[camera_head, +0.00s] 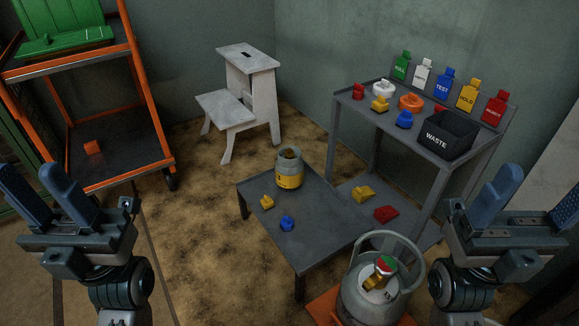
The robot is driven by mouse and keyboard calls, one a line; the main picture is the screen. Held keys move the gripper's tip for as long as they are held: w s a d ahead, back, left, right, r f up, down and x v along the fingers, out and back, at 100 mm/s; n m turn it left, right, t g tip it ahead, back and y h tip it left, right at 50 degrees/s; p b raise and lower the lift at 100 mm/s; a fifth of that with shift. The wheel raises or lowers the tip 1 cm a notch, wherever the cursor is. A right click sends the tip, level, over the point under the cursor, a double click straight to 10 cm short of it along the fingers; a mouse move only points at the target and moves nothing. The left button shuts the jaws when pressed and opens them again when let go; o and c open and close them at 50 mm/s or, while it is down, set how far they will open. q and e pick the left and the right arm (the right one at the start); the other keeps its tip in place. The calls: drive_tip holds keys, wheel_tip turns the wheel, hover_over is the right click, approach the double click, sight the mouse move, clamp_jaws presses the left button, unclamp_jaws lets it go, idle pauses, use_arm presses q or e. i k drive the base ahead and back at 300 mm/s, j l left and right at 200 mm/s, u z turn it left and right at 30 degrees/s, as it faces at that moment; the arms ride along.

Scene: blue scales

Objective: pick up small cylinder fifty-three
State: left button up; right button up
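A small gas cylinder (289,171), grey with a yellow band, stands upright on a low dark table (313,207) in the middle of the view. The writing on its band is too small to read. My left gripper (36,180) is open and empty at the left edge, well apart from the cylinder. My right gripper (530,185) is open and empty at the right edge, also far from it. A larger grey cylinder (362,295) with a red and green top stands at the front, between the table and my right arm.
Yellow (267,202) and blue (287,223) pieces lie on the low table. A shelf (360,115) with coloured parts, tags and a waste bin (447,134) stands at right. A step stool (245,95) and orange cart (140,75) stand behind. The brown floor between is clear.

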sight(288, 168)
drive_tip(key=i+j, duration=0.9)
drive_tip(key=j, duration=0.2)
drive_tip(key=i+j+z, duration=0.15)
drive_tip(key=z, duration=1.6)
